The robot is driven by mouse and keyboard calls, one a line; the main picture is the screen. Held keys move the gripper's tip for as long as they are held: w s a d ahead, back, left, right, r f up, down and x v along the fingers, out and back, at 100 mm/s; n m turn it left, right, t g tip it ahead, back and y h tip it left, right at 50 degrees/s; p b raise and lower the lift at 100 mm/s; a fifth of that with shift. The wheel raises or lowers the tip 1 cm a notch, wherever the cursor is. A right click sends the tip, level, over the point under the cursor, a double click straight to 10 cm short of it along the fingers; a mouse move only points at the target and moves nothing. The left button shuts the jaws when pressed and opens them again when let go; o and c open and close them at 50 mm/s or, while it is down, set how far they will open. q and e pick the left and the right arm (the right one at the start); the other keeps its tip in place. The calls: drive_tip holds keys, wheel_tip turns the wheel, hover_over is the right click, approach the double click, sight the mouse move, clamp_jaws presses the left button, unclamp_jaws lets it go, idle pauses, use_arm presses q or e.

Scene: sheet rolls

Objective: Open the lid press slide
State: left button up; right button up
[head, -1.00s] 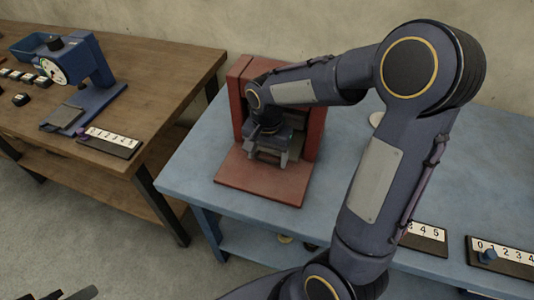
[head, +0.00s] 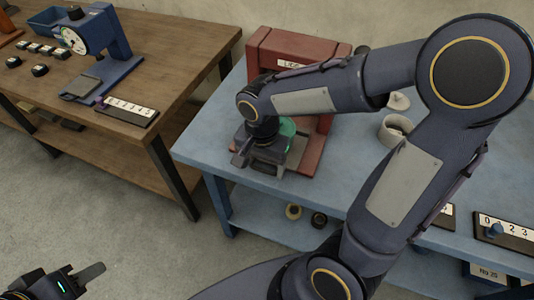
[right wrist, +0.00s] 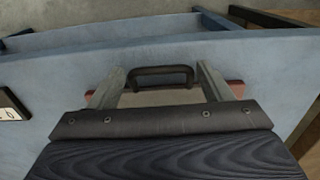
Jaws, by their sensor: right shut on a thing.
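The lid press is a red frame (head: 335,55) with a label, standing on the blue table. My right gripper (head: 262,168) is low at the front of the press, near the table's front edge. In the right wrist view a dark handle (right wrist: 160,73) sits between its two fingers, and the gripper is shut on it. A green round thing (head: 288,127) shows just behind the gripper in the press. The slide itself is mostly hidden by my right gripper and arm. My left gripper (head: 85,279) is at the bottom left, over the floor, away from the press.
White round parts (head: 394,128) stand on the blue table (head: 205,150) right of the press, partly behind my right arm. Numbered boards (head: 505,232) lie at the right. A wooden table (head: 165,80) at the left carries a blue device (head: 108,45) with a dial.

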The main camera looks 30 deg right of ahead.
drive_tip(key=shift+w+d, duration=0.15)
drive_tip(key=o, duration=1.4)
wheel_tip(320, 180, up, 8)
drive_tip(key=shift+f+p, duration=0.1)
drive_tip(key=shift+p, duration=0.5)
drive_tip(key=s+r+n+t+y+p, duration=0.1)
drive_tip(key=s+n+t, duration=0.1)
drive_tip(key=s, duration=0.1)
drive_tip(key=s+d+r+n+t+y+p, duration=0.1)
drive_tip(key=s+r+n, duration=0.1)
drive_tip(key=s+n, duration=0.1)
drive_tip(key=s+d+r+n+t+y+p, duration=0.1)
drive_tip(key=s+r+n+t+p, duration=0.1)
drive_tip(key=s, duration=0.3)
drive_tip(key=shift+s+n+t+y, duration=0.3)
drive_tip(key=shift+n+y, duration=0.1)
drive_tip(key=shift+n, duration=0.3)
